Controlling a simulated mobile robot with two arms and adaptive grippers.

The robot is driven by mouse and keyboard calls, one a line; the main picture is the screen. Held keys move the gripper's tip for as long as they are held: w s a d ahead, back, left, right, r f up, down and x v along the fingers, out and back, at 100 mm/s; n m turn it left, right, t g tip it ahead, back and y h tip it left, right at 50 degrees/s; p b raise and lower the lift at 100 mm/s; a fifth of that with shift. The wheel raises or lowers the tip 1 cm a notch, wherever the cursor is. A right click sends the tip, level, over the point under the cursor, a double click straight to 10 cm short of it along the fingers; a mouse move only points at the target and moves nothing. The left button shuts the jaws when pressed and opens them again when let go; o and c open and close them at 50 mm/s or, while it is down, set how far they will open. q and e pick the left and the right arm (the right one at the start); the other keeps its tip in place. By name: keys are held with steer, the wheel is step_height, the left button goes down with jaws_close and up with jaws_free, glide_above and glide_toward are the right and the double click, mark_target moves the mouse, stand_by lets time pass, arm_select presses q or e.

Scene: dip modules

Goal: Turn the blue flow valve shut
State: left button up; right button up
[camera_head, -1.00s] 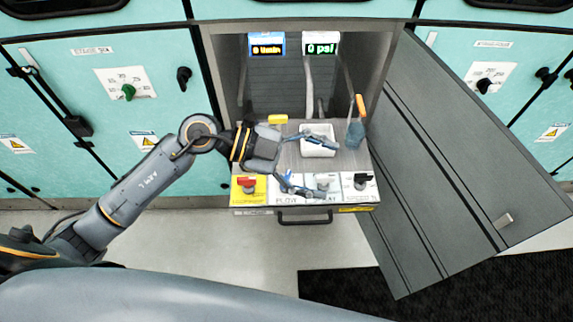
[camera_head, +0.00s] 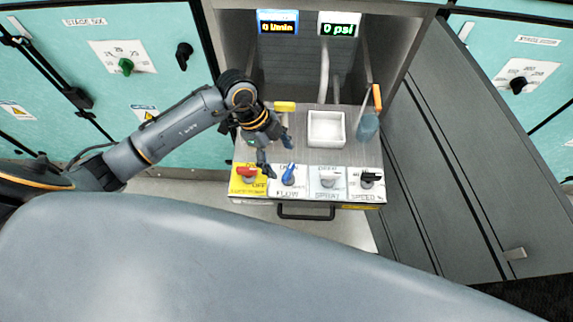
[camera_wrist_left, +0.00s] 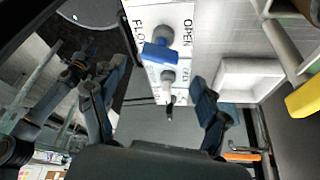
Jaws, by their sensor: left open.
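The blue flow valve (camera_head: 289,174) is on the white FLOW panel at the front of the pull-out shelf. Its handle stands roughly lengthwise, its far end towards the OPEN label. In the left wrist view the blue handle (camera_wrist_left: 160,54) lies beyond the fingers, between their lines. My left gripper (camera_head: 276,155) is open and empty, just behind and left of the valve, apart from it as far as I can tell. Its spread fingers also show in the wrist view (camera_wrist_left: 157,90). The flow display (camera_head: 278,22) reads 0 l/min. My right gripper is not in view.
A red-handled valve (camera_head: 247,173) sits left of the blue one; a white-grey valve (camera_head: 327,179) and a black one (camera_head: 370,178) sit right. Behind are a white tray (camera_head: 326,143), a yellow block (camera_head: 284,106) and a blue bottle (camera_head: 368,126). An open door (camera_head: 450,150) stands right.

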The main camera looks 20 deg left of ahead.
mark_target(287, 171)
arm_select(q)
steer(key=x, duration=0.4)
steer(key=shift+f, duration=0.1)
steer(key=shift+d+f, duration=0.15)
steer(key=shift+f, duration=0.15)
steer(key=shift+d+f, duration=0.1)
steer(key=shift+f, duration=0.1)
steer(key=c, duration=1.2)
steer(key=shift+o, duration=0.2)
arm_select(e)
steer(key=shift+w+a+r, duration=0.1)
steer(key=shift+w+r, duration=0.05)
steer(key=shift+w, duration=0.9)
